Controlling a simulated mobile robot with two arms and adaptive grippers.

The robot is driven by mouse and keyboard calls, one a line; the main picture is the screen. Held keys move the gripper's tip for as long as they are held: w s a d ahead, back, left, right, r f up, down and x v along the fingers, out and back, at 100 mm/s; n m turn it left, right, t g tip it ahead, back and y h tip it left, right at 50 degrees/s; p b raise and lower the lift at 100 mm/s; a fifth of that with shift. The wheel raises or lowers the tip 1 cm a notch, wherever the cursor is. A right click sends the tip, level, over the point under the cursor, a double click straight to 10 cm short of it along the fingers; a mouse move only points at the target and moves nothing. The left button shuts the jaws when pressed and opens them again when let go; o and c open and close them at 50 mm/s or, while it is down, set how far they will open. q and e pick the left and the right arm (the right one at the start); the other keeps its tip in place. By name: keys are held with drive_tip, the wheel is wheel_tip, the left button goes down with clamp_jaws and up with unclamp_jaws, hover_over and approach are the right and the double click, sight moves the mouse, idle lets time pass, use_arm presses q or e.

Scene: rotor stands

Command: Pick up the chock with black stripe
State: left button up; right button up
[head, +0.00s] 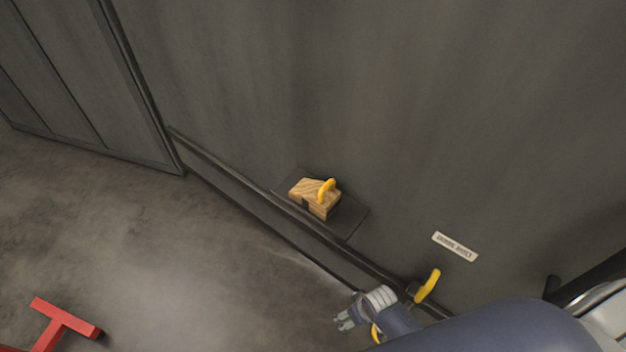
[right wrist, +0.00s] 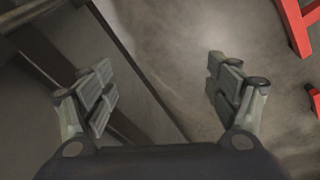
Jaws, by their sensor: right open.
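A wooden chock (head: 301,190) with a yellow loop handle (head: 327,190) sits on a dark square pad (head: 352,218) on the grey surface. No black stripe on it can be made out clearly. My right gripper (head: 344,320) is below and to the right of this chock in the head view, apart from it. In the right wrist view the same gripper (right wrist: 164,92) is open, with nothing between its fingers. Another yellow handle-like piece (head: 428,285) stands right of the gripper; what it belongs to is unclear. My left gripper is not in view.
A pale label plate (head: 455,246) lies on the grey surface. A dark raised edge (head: 262,189) runs diagonally beside the floor. A red frame (head: 62,325) stands at lower left and also shows in the right wrist view (right wrist: 298,28). The floor between is clear.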

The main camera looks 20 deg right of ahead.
drive_tip(key=w+a+r+p, duration=0.1)
drive_tip(key=w+r+p, duration=0.15)
drive_tip(key=r, duration=0.55)
drive_tip(key=w+a+r+p, duration=0.1)
drive_tip(key=w+r, duration=0.2)
drive_tip(key=r, duration=0.5)
wheel_tip(320, 180, up, 20)
drive_tip(key=f+n+t+y+p, duration=0.1)
drive_tip(key=n+y+p, duration=0.1)
drive_tip(key=n+p, duration=0.15)
hover_over(317, 193)
drive_tip(key=s+d, duration=0.2)
drive_tip(key=s, duration=0.1)
drive_tip(key=shift+w+d+r+n, duration=0.15)
drive_tip(key=shift+w+r+n, duration=0.1)
drive_tip(key=shift+n, duration=0.1)
drive_tip(key=shift+w+f, duration=0.25)
drive_tip(key=x, duration=0.4)
drive_tip(key=shift+w+f, duration=0.1)
drive_tip(key=shift+f, duration=0.05)
drive_tip(key=shift+w+f+p, duration=0.2)
drive_tip(key=shift+f+p, duration=0.1)
drive_tip(key=shift+f, duration=0.4)
drive_tip(key=shift+x, duration=2.15)
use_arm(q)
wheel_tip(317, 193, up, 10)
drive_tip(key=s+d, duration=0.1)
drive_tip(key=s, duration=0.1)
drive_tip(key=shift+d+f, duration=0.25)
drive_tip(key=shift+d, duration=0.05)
